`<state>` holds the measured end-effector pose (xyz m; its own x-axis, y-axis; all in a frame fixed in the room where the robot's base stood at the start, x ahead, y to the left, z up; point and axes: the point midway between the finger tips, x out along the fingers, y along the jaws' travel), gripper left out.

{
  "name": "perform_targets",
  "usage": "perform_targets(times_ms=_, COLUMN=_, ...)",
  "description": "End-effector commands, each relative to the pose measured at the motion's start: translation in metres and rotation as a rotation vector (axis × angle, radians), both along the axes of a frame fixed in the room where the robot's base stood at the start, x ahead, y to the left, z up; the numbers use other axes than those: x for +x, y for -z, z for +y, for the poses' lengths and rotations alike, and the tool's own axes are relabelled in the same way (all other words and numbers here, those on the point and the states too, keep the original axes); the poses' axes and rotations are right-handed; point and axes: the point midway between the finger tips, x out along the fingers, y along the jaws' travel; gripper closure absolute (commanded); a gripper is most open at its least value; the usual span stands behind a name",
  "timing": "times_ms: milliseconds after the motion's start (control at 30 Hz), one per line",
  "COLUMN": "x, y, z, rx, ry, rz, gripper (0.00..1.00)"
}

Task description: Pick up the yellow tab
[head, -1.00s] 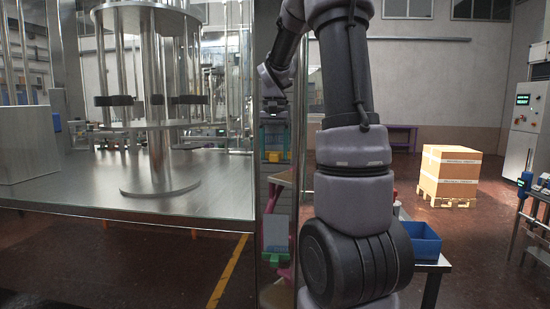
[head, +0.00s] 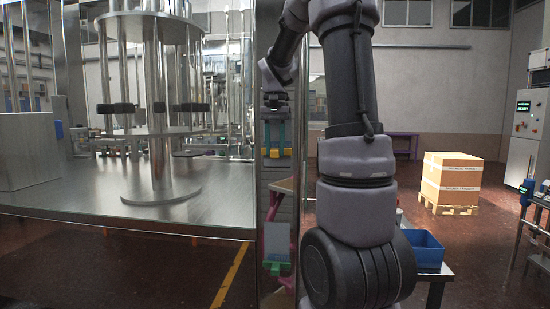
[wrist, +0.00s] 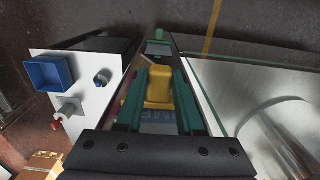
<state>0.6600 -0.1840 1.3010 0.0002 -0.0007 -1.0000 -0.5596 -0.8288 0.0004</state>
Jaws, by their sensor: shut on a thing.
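The yellow tab (wrist: 159,84) is a rounded yellow block between the two teal fingers of my gripper (wrist: 160,92) in the wrist view. The fingers are shut on it from both sides. In the head view my gripper (head: 276,132) hangs down beyond the arm, in a narrow gap, with small patches of yellow at its lower end. The tab's lower part and the surface under it are partly hidden; some blue and pale lettering shows below it in the wrist view.
A metal table (head: 100,200) with a round steel column machine stands on the left. A blue bin (head: 427,250) sits on a side table at right; the bin also shows in the wrist view (wrist: 48,73). A cardboard box (head: 450,180) rests on a pallet farther back.

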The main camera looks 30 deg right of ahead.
Motion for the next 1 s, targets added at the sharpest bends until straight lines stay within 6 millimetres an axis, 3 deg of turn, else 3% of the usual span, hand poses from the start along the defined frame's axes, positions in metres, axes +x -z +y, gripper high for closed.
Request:
perform_targets(times_ms=200, x=0.0, y=-0.036, z=0.001, rx=0.001, ry=0.0, rz=-0.003, gripper=1.0)
perform_targets(times_ms=367, x=-0.031, y=-0.033, z=0.021, rx=0.001, ry=-0.003, rz=-0.002, gripper=1.0)
perform_targets(times_ms=700, x=-0.113, y=-0.033, z=0.076, rx=0.001, ry=-0.003, rz=-0.003, gripper=1.0)
perform_targets(times_ms=1000, x=-0.155, y=-0.032, z=0.105, rx=0.001, ry=-0.001, rz=-0.001, gripper=1.0)
